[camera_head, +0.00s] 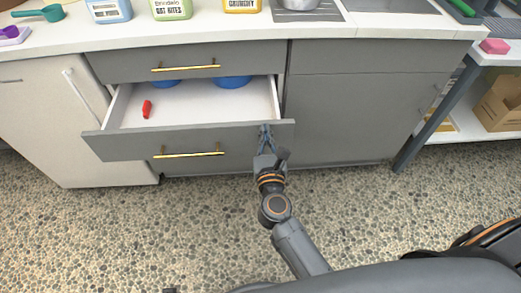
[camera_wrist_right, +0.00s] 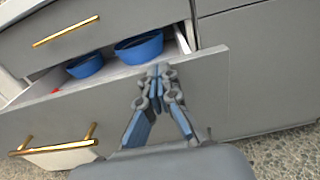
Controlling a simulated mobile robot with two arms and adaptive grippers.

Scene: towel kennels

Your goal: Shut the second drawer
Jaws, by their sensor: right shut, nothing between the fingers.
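The second drawer (camera_head: 115,146) is pulled out below the closed top drawer (camera_head: 120,66) of the grey cabinet. Its front has a gold bar handle (camera_head: 188,154). A red item (camera_head: 147,108) and two blue bowls lie inside; the bowls (camera_wrist_right: 138,47) show best in the right wrist view. My right gripper (camera_head: 265,130) is shut and empty, with its fingertips at the right end of the drawer front, near the top edge. In the right wrist view the fingertips (camera_wrist_right: 158,74) overlap the drawer front; whether they touch it I cannot tell. My left gripper is not in view.
The counter (camera_head: 230,27) above holds several labelled containers and a green scoop (camera_head: 50,13). A white cabinet (camera_head: 50,120) stands left of the drawers. A shelf unit with a cardboard box (camera_head: 500,103) is at the right. The pebbled floor (camera_head: 130,230) in front is clear.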

